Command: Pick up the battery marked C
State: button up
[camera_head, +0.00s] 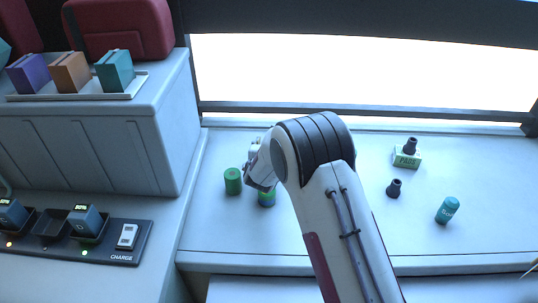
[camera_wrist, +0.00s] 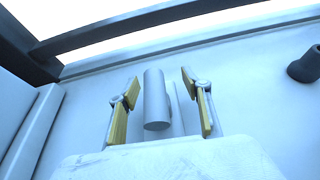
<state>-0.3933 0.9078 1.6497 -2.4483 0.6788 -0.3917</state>
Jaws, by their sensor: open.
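Two dark blue-grey batteries sit in the charging rack (camera_head: 118,246) at the lower left. One battery (camera_head: 86,222) stands right of an empty slot, the other battery (camera_head: 12,214) left of it at the picture's edge. Their small marks are too unclear for me to tell which is C. My gripper (camera_head: 258,174) is over the counter to the right, well apart from the rack and partly hidden by my arm. In the wrist view my gripper (camera_wrist: 160,84) is open, with a grey cylinder (camera_wrist: 155,102) showing between its yellow-padded fingers; I cannot tell whether they touch it.
A green cylinder (camera_head: 232,181) and another green cylinder (camera_head: 267,198) stand by my gripper. A teal cylinder (camera_head: 447,210), a dark knob-like piece (camera_head: 394,188) and a green-labelled block (camera_head: 407,160) are at the right. A raised cabinet (camera_head: 95,150) stands behind the rack.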

dwell(0.4)
grip_shut()
jog(key=shift+r, duration=0.1)
notch_tip(320, 180, up, 28)
dwell(1.3)
dwell(0.5)
